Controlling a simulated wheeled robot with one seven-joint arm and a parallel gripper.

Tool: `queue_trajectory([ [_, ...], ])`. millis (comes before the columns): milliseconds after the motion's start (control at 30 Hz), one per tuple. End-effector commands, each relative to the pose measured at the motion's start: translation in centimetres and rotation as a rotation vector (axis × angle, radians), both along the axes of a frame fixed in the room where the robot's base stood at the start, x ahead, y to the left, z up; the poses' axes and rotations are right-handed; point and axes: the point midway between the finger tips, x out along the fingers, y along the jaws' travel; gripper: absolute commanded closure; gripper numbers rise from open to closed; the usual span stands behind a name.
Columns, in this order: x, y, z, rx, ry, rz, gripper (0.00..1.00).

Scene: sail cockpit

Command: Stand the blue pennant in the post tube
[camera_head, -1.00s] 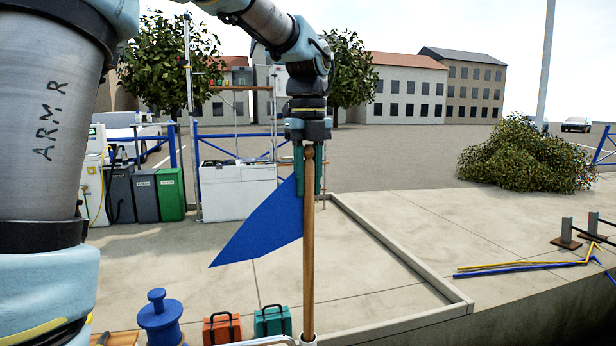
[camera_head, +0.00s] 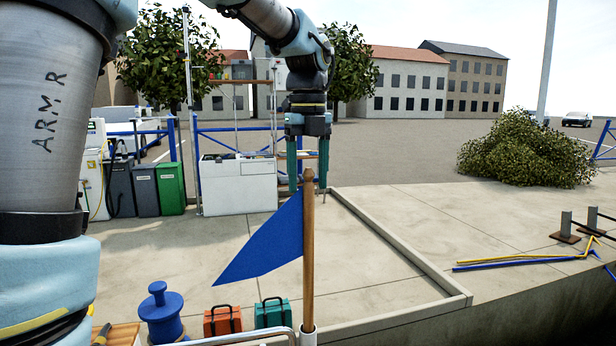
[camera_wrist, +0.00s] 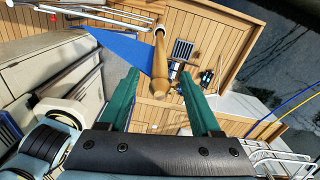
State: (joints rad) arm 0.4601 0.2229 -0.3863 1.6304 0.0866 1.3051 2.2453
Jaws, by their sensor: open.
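The blue pennant (camera_head: 262,242) hangs from a wooden staff (camera_head: 308,255) that stands upright in the head view. The staff's lower end is in the white post tube (camera_head: 308,335) at the bottom edge. My gripper (camera_head: 308,190) is open, its two green fingers apart on either side of the staff's top and not touching it. In the wrist view my gripper (camera_wrist: 166,88) shows open, with the staff's rounded top (camera_wrist: 160,90) between and beyond the fingers and the blue cloth (camera_wrist: 118,48) to the left.
A steel rail (camera_head: 240,336) runs beside the tube. A blue bollard (camera_head: 161,315), an orange case (camera_head: 222,320) and a teal case (camera_head: 273,313) stand to the left. The wrist view shows the wooden deck (camera_wrist: 215,35) below. Open air surrounds the staff on the right.

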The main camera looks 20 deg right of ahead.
Motion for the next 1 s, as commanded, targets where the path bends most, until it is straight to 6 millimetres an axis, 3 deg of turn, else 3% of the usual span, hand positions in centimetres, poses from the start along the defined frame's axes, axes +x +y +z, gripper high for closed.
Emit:
queue_trajectory([
  [267, 0.1, -0.1, 1.5, -0.002, -0.002, 0.0, 0.35],
  [700, 0.0, -0.1, 9.4, -0.002, -0.001, -0.001, 0.35],
  [1000, 0.0, 0.0, 10.8, 0.0, 0.0, 0.0, 0.35],
])
